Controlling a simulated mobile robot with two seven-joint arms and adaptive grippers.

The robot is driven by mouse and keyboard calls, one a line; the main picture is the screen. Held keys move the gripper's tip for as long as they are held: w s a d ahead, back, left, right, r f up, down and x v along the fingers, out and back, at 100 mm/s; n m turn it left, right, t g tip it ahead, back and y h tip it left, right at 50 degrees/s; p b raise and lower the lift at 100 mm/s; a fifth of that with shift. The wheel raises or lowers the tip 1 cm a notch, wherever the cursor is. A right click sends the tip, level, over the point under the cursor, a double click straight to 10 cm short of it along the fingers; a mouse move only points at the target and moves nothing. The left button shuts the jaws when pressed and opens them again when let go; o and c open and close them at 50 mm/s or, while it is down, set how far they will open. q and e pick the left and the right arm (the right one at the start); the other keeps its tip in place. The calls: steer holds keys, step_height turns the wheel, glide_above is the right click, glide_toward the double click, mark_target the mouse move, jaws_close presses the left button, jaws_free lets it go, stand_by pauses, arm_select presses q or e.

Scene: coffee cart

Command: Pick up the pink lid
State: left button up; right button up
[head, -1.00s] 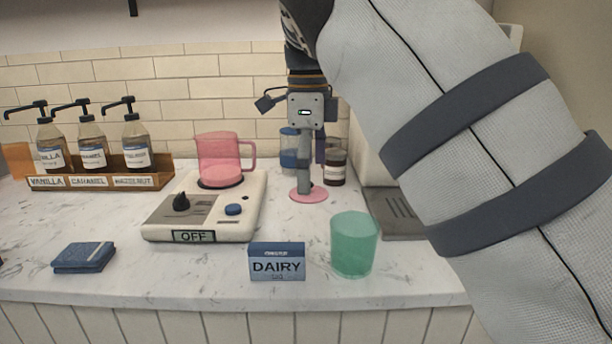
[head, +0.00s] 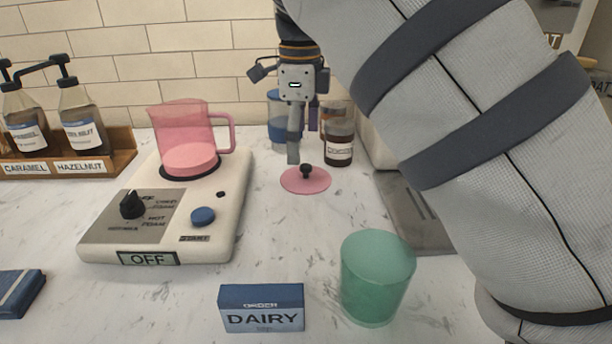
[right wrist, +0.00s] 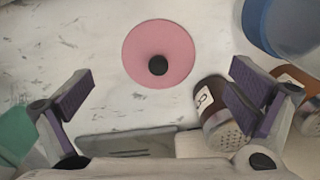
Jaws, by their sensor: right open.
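The pink lid (head: 306,182) is a flat round disc with a black knob, lying on the marble counter to the right of the frother base. It also shows in the right wrist view (right wrist: 150,45), ahead of and between the finger pads. My right gripper (head: 297,150) is open and empty, pointing down above and slightly behind the lid in the head view. In the right wrist view my right gripper (right wrist: 165,97) has its purple pads spread wide, apart from the lid. My left gripper is not in view.
A pink pitcher (head: 187,135) stands on the frother base (head: 225,215). A brown jar (head: 339,142) and a blue cup (head: 277,115) stand close behind the lid. A green cup (head: 377,278) and a dairy sign (head: 262,308) stand in front. Counter around the lid's front is clear.

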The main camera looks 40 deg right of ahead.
mark_target(306, 173)
step_height(306, 173, down, 5)
steer(key=shift+s+f, duration=0.1)
jaws_close()
stand_by(0.4)
